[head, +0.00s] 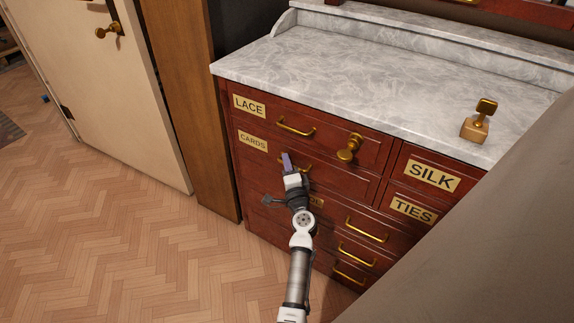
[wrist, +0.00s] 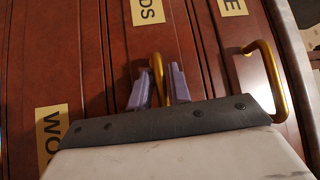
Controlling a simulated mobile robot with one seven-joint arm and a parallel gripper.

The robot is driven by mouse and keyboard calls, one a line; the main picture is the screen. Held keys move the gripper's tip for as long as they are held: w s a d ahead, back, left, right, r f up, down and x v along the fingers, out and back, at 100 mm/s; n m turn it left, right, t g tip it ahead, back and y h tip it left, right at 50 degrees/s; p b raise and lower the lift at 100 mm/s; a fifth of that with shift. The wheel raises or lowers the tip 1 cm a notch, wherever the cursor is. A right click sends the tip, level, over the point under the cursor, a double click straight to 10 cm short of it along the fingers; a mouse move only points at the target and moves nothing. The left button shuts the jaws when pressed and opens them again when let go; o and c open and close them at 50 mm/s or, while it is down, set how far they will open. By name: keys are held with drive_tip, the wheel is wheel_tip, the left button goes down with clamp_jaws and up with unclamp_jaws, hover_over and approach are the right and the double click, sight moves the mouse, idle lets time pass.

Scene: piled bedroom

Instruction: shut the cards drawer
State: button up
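The cards drawer (head: 335,182) is the second one down on the left of a red-brown dresser, under the LACE drawer. Its CARDS label (head: 253,141) is on its left part; the label's end also shows in the wrist view (wrist: 147,11). Its front looks near flush with the dresser, but I cannot tell whether a small gap stays. My gripper (head: 287,162) is at this drawer's brass handle (wrist: 157,68). In the wrist view my purple fingers (wrist: 159,88) stand close on both sides of the handle bar and look shut on it. My arm hides part of the drawer front.
The LACE drawer (head: 325,137) is above, with a handle and a brass knob (head: 348,150). SILK (head: 432,176) and TIES (head: 413,210) drawers are to the right. A small brass-and-wood object (head: 480,120) stands on the marble top. Floor at left is clear; a grey surface fills the lower right.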

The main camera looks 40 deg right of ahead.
drive_tip(key=shift+s, duration=0.1)
drive_tip(key=b+v, duration=0.2)
drive_tip(key=v, duration=1.1)
drive_tip(key=shift+s+a, duration=0.25)
drive_tip(key=shift+s, duration=0.05)
